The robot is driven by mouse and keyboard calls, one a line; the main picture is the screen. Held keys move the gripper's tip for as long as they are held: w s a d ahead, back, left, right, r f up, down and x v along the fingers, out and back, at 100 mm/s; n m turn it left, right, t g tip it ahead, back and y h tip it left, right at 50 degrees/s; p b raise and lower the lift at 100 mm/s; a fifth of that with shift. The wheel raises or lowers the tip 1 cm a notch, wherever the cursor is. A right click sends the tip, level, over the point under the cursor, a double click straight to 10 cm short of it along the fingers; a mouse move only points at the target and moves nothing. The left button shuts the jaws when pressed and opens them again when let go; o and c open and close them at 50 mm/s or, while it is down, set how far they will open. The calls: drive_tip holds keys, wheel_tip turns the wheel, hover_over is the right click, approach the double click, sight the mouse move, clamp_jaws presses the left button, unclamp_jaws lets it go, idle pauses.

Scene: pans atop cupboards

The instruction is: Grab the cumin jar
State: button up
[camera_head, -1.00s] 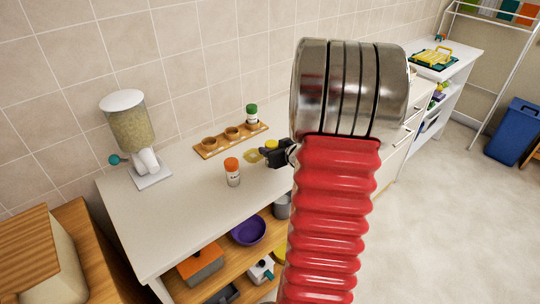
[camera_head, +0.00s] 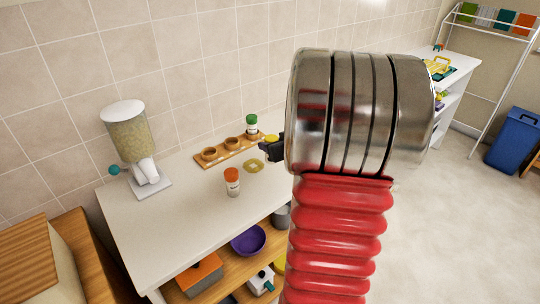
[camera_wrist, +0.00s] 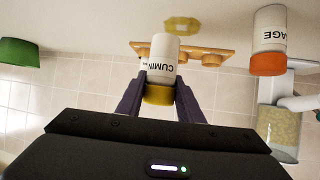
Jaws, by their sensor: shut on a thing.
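In the head view, the yellow lid (camera_head: 271,139) shows beside my dark gripper (camera_head: 274,149), above the counter near the wooden rack. My arm hides much of the gripper and the jar's lower part there. Whether the jar's base touches the counter is hard to tell.
A sage jar with an orange lid (camera_head: 232,183) stands on the white counter (camera_head: 190,215). A yellowish patch (camera_head: 253,166) lies behind it. The wooden rack (camera_head: 222,154) and a green-lidded jar (camera_head: 251,125) are near the wall. A grain dispenser (camera_head: 130,140) stands left.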

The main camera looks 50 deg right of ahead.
sight(272, 138)
drive_tip(key=shift+r, duration=1.9)
drive_tip(key=shift+s, duration=0.15)
